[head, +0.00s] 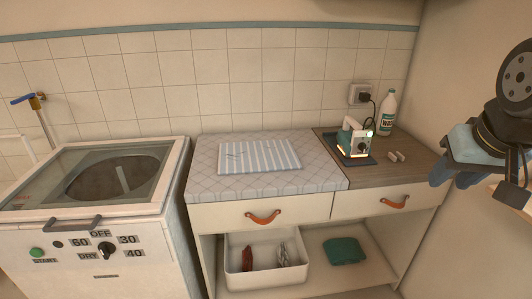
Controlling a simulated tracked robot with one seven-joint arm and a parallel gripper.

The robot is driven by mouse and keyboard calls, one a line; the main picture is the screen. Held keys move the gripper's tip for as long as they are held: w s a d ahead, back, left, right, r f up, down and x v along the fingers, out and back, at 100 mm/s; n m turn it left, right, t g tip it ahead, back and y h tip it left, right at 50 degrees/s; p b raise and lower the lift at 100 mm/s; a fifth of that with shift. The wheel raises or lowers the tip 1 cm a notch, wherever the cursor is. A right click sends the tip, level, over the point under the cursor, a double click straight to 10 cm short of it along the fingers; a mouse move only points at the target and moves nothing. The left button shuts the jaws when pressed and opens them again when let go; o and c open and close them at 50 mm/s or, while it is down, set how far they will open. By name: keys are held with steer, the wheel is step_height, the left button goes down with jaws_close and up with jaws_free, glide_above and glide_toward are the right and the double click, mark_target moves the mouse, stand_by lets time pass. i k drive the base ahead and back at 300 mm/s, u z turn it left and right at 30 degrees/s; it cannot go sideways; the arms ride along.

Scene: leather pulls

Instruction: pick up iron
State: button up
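The iron (352,140) is white and teal and sits on a dark rest (357,159) on the wooden right part of the counter. Its cord runs up to a black plug in a wall socket (361,94). My gripper (458,178) hangs at the right edge of the head view, to the right of the iron and clear of it. Its blue fingers point down and nothing shows held in them. The angle does not show how far apart they are.
A white bottle (387,113) stands behind the iron. Small white pieces (396,157) lie to its right. A folded striped cloth (260,156) lies on the padded top (208,178). A washing machine (105,250) stands left. A white bin (265,284) and green cloth (345,251) sit below.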

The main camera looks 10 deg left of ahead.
mark_target(347, 141)
steer(key=z, duration=0.15)
steer(key=i, duration=1.35)
steer(key=u, duration=0.75)
